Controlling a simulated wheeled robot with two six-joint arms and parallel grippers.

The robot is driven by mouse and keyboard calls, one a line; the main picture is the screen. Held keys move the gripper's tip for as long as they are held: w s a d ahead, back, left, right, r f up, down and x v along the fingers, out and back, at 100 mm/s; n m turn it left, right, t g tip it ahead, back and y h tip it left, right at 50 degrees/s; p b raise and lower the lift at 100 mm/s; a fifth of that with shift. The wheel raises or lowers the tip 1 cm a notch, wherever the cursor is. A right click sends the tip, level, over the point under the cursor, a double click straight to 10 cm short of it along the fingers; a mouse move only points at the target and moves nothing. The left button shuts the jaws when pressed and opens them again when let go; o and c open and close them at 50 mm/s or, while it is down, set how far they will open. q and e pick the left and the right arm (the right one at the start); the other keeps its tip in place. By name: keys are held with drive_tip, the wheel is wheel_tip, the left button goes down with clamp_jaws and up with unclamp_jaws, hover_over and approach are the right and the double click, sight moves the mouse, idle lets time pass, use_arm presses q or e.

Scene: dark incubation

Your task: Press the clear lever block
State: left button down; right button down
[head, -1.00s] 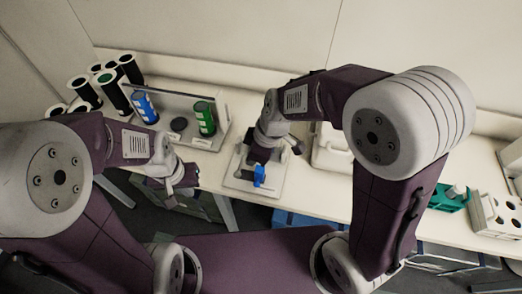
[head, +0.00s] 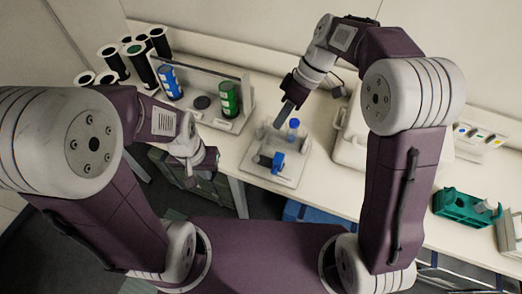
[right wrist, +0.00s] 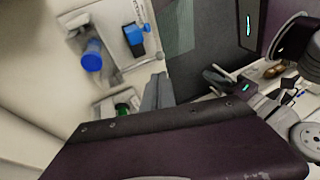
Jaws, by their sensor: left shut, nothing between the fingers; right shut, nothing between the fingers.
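A pale plate (head: 254,164) on the bench carries a dark block with a blue lever piece (head: 278,162) at its front and a blue-topped upright piece (head: 293,128) behind. I cannot tell which part is the clear lever block. In the right wrist view the dark block with its blue end (right wrist: 138,38) and the blue-topped piece (right wrist: 92,60) lie near the top. My right gripper (head: 284,119) is shut and empty, above and behind the plate, apart from the blue lever. My left gripper (head: 211,160) is shut and empty at the bench's front edge, left of the plate.
A rack (head: 206,78) holds a blue bottle (head: 171,82) and a green bottle (head: 228,98) left of the plate. Several black tubes (head: 135,58) stand beyond. A white case (head: 350,125) is right of the plate. A teal rack (head: 466,206) is far right.

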sight(257, 157)
drive_tip(key=p+x, duration=0.1)
drive_tip(key=x, duration=1.3)
drive_tip(key=shift+w+p, duration=0.1)
drive_tip(key=shift+p, duration=0.2)
drive_tip(key=f+b, duration=0.1)
drive_tip(key=b, duration=0.1)
drive_tip(key=f+t+b, duration=0.1)
drive_tip(key=f+b, duration=0.1)
drive_tip(key=b, duration=0.1)
drive_tip(key=s+f+t+b, duration=0.1)
drive_tip(key=b, duration=0.1)
drive_tip(key=shift+s+a+f+h+b, duration=0.1)
drive_tip(key=shift+a+f+h+b, duration=0.15)
drive_tip(key=shift+h+b, duration=0.15)
drive_tip(key=shift+s+d+f+b, duration=0.15)
drive_tip(key=shift+f+b, duration=0.1)
drive_tip(key=shift+b, duration=0.2)
drive_tip(key=shift+s, duration=0.15)
drive_tip(key=shift+s+r, duration=0.1)
